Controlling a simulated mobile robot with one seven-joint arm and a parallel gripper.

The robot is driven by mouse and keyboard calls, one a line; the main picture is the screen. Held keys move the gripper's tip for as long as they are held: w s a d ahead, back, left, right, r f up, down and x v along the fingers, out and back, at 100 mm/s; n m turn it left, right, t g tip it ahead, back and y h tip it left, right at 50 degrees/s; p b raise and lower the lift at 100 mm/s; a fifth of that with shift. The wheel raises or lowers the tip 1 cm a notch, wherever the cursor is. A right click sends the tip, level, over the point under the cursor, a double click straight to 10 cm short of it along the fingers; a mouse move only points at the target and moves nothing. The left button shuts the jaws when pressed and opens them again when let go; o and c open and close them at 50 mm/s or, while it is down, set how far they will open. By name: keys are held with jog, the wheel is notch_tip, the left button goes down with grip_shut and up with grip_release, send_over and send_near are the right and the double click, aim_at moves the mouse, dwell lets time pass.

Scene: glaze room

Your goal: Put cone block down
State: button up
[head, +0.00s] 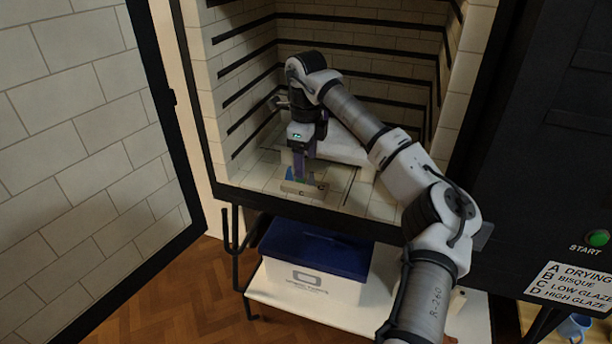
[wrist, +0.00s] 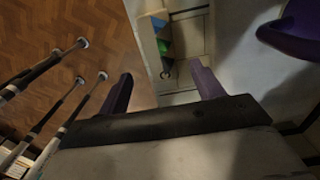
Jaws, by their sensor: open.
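The cone block (head: 301,189), a pale block marked C, sits on the tiled floor of the open kiln (head: 340,203), near the front edge. My gripper (head: 303,174) points down just above the block in the head view. In the wrist view my gripper (wrist: 161,68) has its two purple fingers wide apart, with the block beyond and between the tips. I cannot tell whether a finger touches it.
A white slab (head: 345,148) lies behind my gripper in the kiln. The kiln door (head: 90,130) stands open at left. A blue-lidded box (head: 315,250) sits on the shelf below. A purple rounded thing (wrist: 292,30) is at the wrist view's upper right.

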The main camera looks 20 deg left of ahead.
notch_tip(320, 180, up, 5)
jog(key=shift+r, duration=0.2)
